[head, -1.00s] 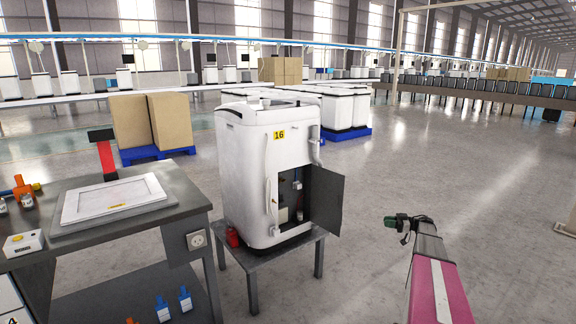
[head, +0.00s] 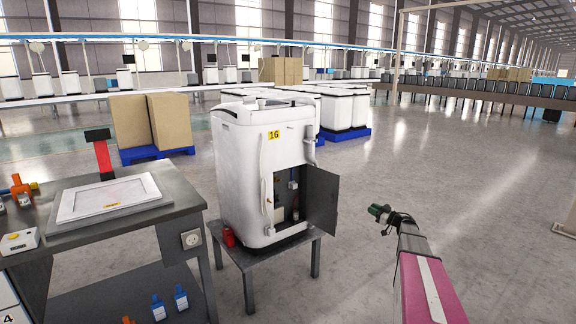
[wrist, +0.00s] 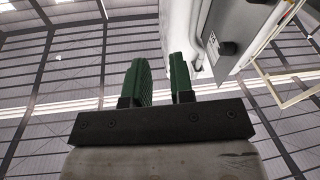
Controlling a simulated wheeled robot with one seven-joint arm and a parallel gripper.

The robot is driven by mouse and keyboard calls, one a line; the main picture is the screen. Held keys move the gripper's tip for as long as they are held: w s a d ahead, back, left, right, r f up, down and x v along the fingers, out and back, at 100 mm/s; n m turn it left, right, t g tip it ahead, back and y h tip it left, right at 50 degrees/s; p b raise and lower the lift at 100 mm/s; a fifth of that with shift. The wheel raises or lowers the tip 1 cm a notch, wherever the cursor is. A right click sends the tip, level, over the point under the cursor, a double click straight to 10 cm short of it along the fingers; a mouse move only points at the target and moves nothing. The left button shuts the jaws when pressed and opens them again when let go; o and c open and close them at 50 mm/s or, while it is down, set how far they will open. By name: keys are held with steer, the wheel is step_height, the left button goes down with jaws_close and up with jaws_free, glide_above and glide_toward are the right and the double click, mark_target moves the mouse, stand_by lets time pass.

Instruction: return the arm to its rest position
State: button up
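My arm, with a pink link, reaches in from the lower right in the head view. My gripper (head: 377,211) is at its end, in the air to the right of the white machine (head: 240,170) and apart from its open dark door (head: 322,198). In the wrist view my gripper (wrist: 162,82) shows two green fingers with a gap between them and nothing held. The machine and its grey door panel (wrist: 240,35) show at the upper right there, beyond the fingers.
The machine stands on a small grey table (head: 262,258). A workbench (head: 150,215) with a white framed panel (head: 108,198) is at the left. A red object (head: 228,237) sits by the machine's base. The floor (head: 480,190) to the right is open.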

steer(key=s+a+f+m+g+h, duration=0.2)
steer(key=s+a, duration=0.5)
steer(key=s, duration=0.6)
steer(key=s+a+f+m+g+h, duration=0.2)
steer(key=s+a+m+g+h, duration=0.3)
steer(key=s, duration=0.9)
steer(key=s+a+f+m+g+h, duration=0.2)
steer(key=s+a+m+g+h, duration=0.2)
steer(key=s+a, duration=0.7)
steer(key=s+g+h, duration=0.2)
steer(key=s, duration=0.1)
steer(key=shift+g, duration=0.4)
steer(key=shift+a+f, duration=0.1)
